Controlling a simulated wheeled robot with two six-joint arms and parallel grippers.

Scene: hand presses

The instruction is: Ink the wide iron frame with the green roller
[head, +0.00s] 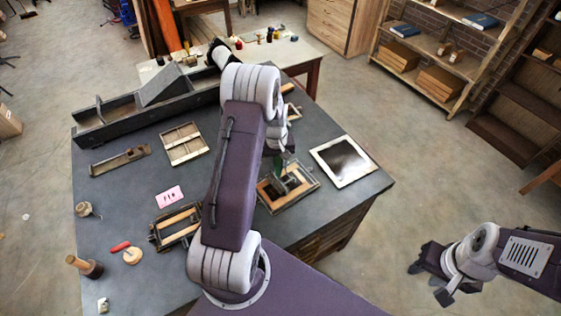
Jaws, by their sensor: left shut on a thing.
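My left gripper (284,155) is mostly hidden behind my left arm. It is shut on the green roller (289,164), of which only a dark green part shows. Below it, an iron frame (265,201) with wooden pieces and dark blocks inside lies on the dark table; the roller appears over or on this frame, and contact cannot be told. A second iron frame (158,241) with wooden strips lies left of my arm, partly covered by it. I cannot tell for certain which frame is the wide one. My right gripper (432,279) is open and empty, off the table at lower right.
A pale slab with a black ink patch (343,160) lies at the table's right. A long dark press bed (125,124), a wooden tray (185,144), a pink card (169,195) and a red-handled tool (120,246) are to the left.

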